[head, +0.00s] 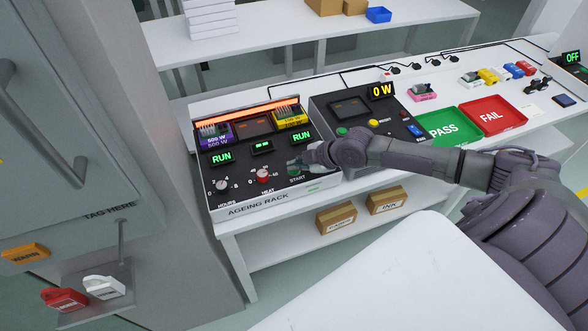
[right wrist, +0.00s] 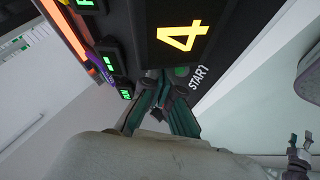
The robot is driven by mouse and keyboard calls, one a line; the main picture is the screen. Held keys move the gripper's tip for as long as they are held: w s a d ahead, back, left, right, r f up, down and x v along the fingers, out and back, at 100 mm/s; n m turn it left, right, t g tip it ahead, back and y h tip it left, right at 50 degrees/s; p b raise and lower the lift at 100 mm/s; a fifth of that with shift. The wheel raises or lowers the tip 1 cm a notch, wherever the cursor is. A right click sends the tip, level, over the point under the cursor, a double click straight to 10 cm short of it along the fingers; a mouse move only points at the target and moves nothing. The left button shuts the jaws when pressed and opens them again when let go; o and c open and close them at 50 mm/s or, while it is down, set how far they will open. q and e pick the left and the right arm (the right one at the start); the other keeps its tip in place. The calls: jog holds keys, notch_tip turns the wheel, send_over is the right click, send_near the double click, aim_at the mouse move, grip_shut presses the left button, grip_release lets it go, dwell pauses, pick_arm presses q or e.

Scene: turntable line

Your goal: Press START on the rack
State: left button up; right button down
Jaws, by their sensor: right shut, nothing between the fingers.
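The ageing rack (head: 245,203) stands on the white bench, its panel facing up. Two green RUN displays are lit, one on the left (head: 221,157) and one on the right (head: 301,136). The START label (head: 297,178) is at the panel's front right; it also shows in the right wrist view (right wrist: 199,77). My right gripper (head: 298,163) is shut and empty, its fingertips (right wrist: 160,90) down at the panel beside the label. A bit of green shows behind the fingers; whether they touch the button is hidden. My left gripper (right wrist: 300,140) shows small, fingers apart, away from the rack.
On the rack are the HOURS knob (head: 222,186), the red HEAT knob (head: 263,176) and a glowing orange bar (head: 246,117). Beyond are the PASS tray (head: 447,128) and FAIL tray (head: 493,114).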

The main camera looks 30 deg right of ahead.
aim_at(295, 172)
dwell(0.4)
jog(key=shift+r+p, duration=0.7)
jog(key=shift+r, duration=0.1)
notch_tip(295, 172, up, 5)
jog(key=p, duration=0.4)
jog(key=shift+a, duration=0.1)
dwell(0.5)
